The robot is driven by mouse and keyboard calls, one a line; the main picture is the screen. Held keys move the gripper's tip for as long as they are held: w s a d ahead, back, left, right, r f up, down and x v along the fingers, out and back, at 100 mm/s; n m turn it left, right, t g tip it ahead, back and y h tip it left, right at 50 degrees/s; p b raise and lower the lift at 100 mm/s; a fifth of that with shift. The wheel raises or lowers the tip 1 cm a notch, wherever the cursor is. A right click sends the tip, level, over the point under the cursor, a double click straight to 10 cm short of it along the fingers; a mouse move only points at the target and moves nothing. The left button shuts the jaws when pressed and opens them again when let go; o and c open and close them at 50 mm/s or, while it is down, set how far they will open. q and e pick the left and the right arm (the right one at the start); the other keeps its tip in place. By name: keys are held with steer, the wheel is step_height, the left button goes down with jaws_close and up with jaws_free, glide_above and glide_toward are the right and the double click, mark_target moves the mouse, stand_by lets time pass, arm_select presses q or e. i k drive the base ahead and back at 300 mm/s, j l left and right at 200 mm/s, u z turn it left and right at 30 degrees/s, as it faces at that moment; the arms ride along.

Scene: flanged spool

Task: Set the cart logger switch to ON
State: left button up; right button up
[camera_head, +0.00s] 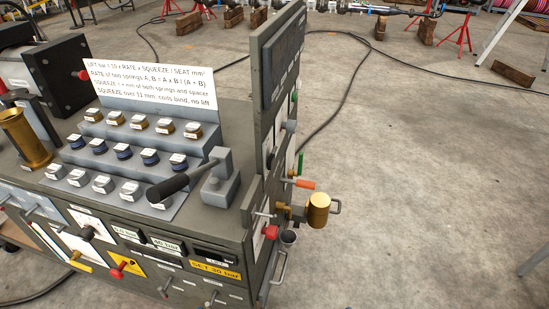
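A dark grey test cart (238,212) fills the left and middle of the head view. A yellow label reading SET 30 bar (215,269) sits at the front right. The label text by the small toggles is too small to read, so I cannot tell which is the logger switch or its position. A tall panel (262,125) stands on the cart's right side, seen nearly edge-on, with several small controls along it. Neither of my grippers is in view.
A black-gripped lever (168,187) stands on the cart top. Springs or caps sit in rows on a stepped rack (125,150) beneath a white sign (150,82). A brass cylinder (318,210) projects right. Concrete floor (420,180) is open to the right; cables cross it.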

mark_target(270, 160)
steer(key=l+z, duration=0.35)
steer(key=l, duration=0.95)
steer(key=i, duration=0.05)
